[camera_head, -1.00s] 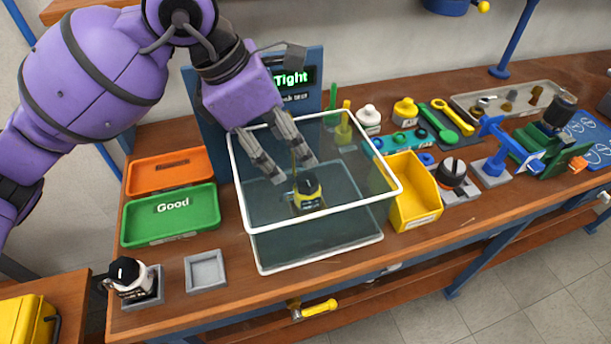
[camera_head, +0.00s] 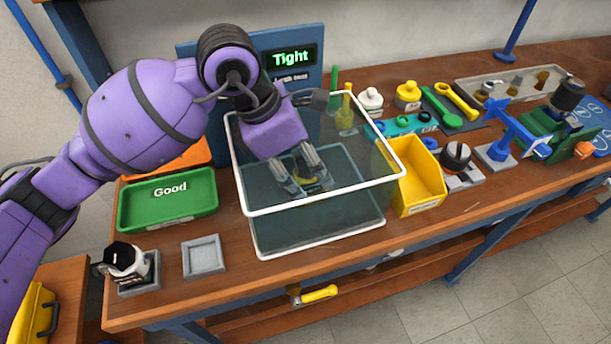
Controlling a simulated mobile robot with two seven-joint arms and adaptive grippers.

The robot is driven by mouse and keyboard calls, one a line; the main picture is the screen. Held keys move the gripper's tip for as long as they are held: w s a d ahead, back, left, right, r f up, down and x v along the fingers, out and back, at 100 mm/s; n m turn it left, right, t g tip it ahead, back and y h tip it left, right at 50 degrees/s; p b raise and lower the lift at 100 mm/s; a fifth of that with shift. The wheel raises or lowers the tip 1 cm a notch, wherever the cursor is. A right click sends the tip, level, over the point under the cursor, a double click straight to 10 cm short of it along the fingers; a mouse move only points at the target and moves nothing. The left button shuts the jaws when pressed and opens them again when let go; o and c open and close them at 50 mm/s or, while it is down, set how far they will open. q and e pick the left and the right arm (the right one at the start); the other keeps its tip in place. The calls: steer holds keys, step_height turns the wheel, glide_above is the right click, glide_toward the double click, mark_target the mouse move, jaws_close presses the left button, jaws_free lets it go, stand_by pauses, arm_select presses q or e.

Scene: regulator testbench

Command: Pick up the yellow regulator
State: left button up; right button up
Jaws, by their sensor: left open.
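My left gripper (camera_head: 308,188) reaches down into the tank from above, fingers apart. It is at the regulator, with its fingers around or just over it; I cannot tell if they touch it. The gripper hides most of the regulator. My right gripper is not in view.
A green "Good" tray (camera_head: 168,202) stands left of the tank, a yellow bin (camera_head: 418,190) right of it. A blue panel with a "Tight" display (camera_head: 291,57) rises behind. A black-and-white regulator (camera_head: 127,262) sits at front left beside an empty grey holder (camera_head: 203,257).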

arm_select(q)
steer(key=shift+c, duration=0.5)
jaws_close()
